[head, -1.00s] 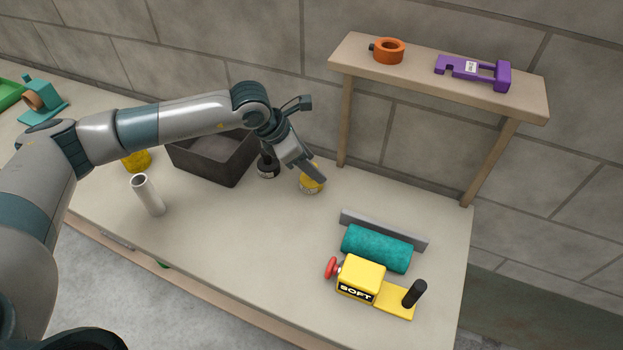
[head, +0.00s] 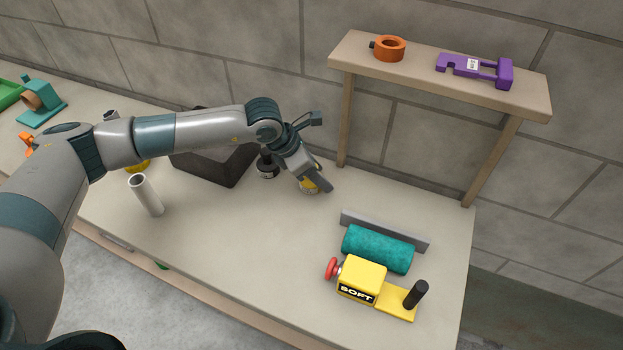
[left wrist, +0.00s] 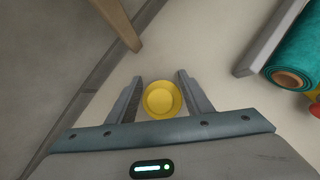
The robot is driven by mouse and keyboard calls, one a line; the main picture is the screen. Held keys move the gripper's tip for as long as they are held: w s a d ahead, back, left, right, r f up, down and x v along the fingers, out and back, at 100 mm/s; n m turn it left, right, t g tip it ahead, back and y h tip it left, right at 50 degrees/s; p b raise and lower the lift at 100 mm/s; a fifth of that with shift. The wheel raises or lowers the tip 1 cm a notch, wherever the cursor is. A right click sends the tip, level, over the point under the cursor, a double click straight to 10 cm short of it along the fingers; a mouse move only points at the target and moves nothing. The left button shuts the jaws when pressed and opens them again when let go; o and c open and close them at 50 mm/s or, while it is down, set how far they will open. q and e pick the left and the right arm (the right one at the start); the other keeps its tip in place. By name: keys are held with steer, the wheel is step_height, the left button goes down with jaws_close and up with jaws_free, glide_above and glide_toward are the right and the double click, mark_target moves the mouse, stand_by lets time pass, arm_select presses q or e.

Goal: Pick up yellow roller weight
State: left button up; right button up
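The yellow roller weight (head: 309,188) is a short round piece standing on the bench, partly hidden behind my left gripper in the head view. In the left wrist view the weight (left wrist: 162,99) shows its round top between the two fingers. My left gripper (left wrist: 158,80) is open, pointing down at the weight, with one finger on each side of it. A narrow gap shows between the weight and each finger. My right gripper is in neither view.
A dark weight with a black knob (head: 267,166) stands close left of the gripper, beside a dark grey bin (head: 228,170). A wooden shelf (head: 430,75) stands behind on legs. A teal roll (head: 378,250) and yellow SOFT device (head: 362,280) lie front right. The bench middle is clear.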

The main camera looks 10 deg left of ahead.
arm_select(q)
steer(key=c, duration=0.7)
steer(key=shift+r, duration=0.1)
steer(key=shift+r, duration=0.5)
step_height(320, 180, up, 6)
steer(key=p, duration=0.2)
steer(key=shift+f+p, duration=0.25)
steer(key=shift+p, duration=0.15)
step_height(320, 180, up, 11)
steer(key=p, duration=0.3)
steer(key=shift+r, duration=0.2)
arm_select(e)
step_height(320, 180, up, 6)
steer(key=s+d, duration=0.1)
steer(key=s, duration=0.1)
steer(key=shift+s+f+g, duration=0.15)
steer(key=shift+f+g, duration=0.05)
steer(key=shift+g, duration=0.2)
